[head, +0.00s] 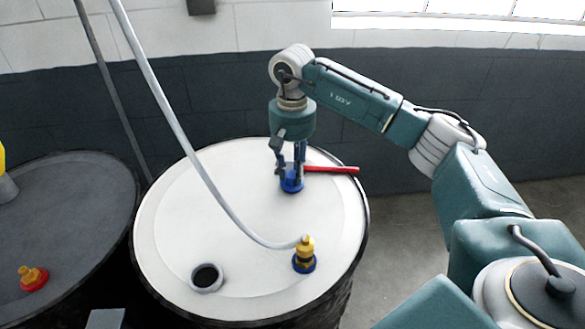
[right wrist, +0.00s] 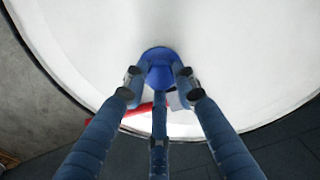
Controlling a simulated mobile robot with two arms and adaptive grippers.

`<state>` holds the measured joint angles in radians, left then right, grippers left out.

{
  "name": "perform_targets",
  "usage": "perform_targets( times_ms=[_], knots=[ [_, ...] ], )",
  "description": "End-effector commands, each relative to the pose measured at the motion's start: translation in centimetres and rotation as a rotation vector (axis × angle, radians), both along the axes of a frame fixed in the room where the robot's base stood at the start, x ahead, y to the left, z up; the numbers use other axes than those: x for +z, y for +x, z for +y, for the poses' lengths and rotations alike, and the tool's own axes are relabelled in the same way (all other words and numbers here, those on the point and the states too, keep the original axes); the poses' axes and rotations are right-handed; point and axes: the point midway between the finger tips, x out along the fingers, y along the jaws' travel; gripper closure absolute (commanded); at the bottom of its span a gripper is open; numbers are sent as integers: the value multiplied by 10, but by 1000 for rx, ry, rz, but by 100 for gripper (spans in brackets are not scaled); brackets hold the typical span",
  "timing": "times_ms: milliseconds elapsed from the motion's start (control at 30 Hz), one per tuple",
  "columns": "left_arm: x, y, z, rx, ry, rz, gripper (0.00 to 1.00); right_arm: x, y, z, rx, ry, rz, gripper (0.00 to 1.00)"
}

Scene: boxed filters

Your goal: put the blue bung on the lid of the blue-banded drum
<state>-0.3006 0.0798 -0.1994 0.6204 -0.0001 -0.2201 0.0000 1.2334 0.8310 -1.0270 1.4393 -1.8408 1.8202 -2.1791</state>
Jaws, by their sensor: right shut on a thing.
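My right gripper (head: 291,176) points straight down over the far part of a white drum lid (head: 225,190). It is shut on the blue bung (head: 292,186), which sits low at the lid surface; I cannot tell whether it touches. In the right wrist view the fingers (right wrist: 160,85) close around the blue bung (right wrist: 158,56), with the white lid (right wrist: 225,55) behind it. A brass fitting with a blue ring (head: 304,260) stands on the lid's near right, with a hose. An open round hole (head: 207,277) is at the near left. My left gripper is not in view.
A red-handled tool (head: 332,169) lies on the lid just right of the bung. The grey hose (head: 188,145) arcs across the lid's left side. A dark drum (head: 75,215) with a red-ringed brass fitting (head: 33,278) stands at left. The lid's middle is clear.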

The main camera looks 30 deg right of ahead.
Motion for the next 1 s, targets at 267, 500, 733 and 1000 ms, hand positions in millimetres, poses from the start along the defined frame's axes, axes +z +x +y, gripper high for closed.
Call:
perform_targets(
  times_ms=[267,500,733,1000],
  knots=[
    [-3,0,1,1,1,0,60,-3,0,0,0,0,0,57],
    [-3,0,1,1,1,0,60,-3,0,0,-1,0,1,54],
    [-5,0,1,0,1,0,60,11,1,0,-1,0,-3,54],
    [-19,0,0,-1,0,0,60,68,1,0,-1,1,-6,54]
  ],
)
